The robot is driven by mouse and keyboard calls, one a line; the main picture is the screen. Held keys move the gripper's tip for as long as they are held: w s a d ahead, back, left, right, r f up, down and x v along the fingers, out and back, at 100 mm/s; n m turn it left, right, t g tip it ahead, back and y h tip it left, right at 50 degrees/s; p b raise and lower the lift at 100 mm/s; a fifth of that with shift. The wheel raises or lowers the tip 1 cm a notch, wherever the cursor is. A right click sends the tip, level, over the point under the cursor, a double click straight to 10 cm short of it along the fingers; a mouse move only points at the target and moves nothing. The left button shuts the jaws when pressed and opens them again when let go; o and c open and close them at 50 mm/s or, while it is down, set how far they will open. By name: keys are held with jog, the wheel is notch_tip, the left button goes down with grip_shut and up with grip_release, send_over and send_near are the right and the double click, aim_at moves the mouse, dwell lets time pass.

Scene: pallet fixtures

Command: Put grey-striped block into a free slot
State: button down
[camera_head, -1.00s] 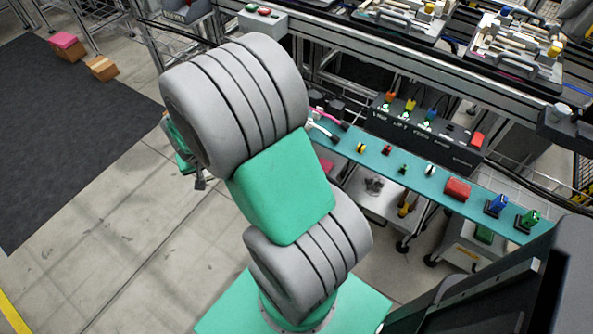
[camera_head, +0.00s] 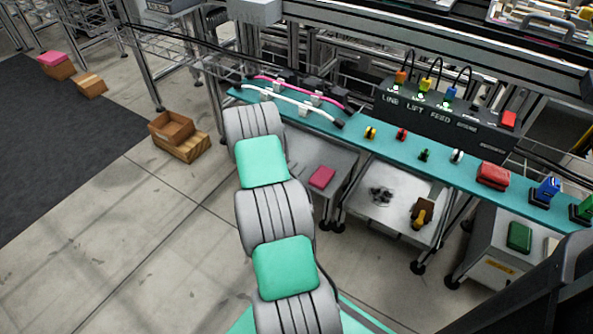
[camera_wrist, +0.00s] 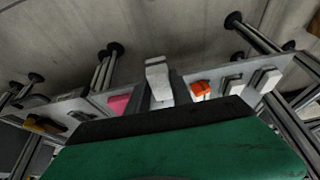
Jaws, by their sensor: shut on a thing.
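The grey-striped block (camera_wrist: 158,75) appears as a pale block with a grey band at the middle of the wrist view. My gripper (camera_wrist: 162,92) is shut on it, with dark fingers on both sides. The block is above or in front of a grey shelf surface (camera_wrist: 95,105); I cannot tell whether it touches it. In the head view, my arm hides my gripper and the block. I cannot make out a free slot clearly in either view.
A pink block (camera_wrist: 120,103), an orange item (camera_wrist: 200,90) and two pale blocks (camera_wrist: 232,82) (camera_wrist: 267,80) sit along the grey surface. In the head view, a teal shelf (camera_head: 385,150) with cables and connectors runs above carts.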

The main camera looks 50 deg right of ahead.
jog(key=d+b, duration=0.1)
jog(key=d, duration=0.3)
jog(key=d+b, duration=0.1)
jog(key=d, duration=0.3)
jog(key=w+d+b, duration=0.1)
jog(key=d+b, duration=0.1)
jog(key=d, duration=0.2)
jog(key=shift+w+d+f, duration=0.1)
jog(key=shift+d+f, duration=0.05)
jog(key=shift+d, duration=0.05)
jog(key=shift+d+f, duration=0.1)
jog(key=shift+f, duration=0.05)
jog(key=shift+f+b, duration=1)
jog(key=shift+f, duration=0.65)
jog(key=c, duration=1.1)
grip_release()
jog(key=shift+c, duration=0.2)
